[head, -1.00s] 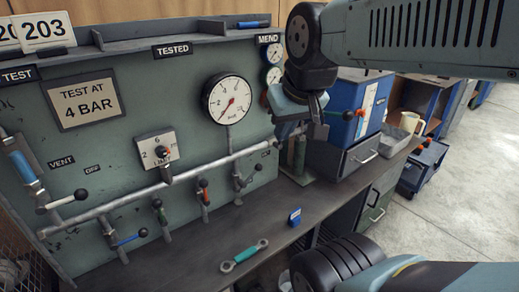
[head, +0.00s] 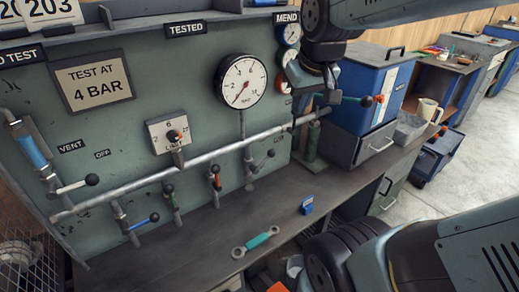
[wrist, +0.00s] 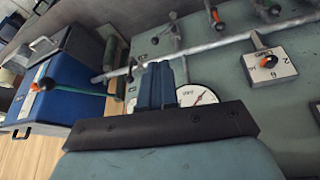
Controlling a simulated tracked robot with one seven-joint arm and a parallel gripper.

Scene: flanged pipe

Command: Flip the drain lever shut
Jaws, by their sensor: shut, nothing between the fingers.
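No label reading drain is legible, so I cannot tell which lever it is. On the panel's pipe are a pale lever with a black ball (head: 75,186), a blue lever (head: 142,222), a green-marked lever (head: 170,194), a red-marked lever (head: 215,176) and a grey lever (head: 262,160). My gripper (wrist: 160,68) is shut and empty, in front of the panel near the gauge. Its tips are partly hidden in the head view.
The pipe (head: 200,160) runs along the panel to a green post (head: 311,140). A gauge (head: 240,82) and a dial plate (head: 168,132) are above it. A wrench (head: 255,242) and a small blue item (head: 307,205) lie on the bench. Bench space between them is clear.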

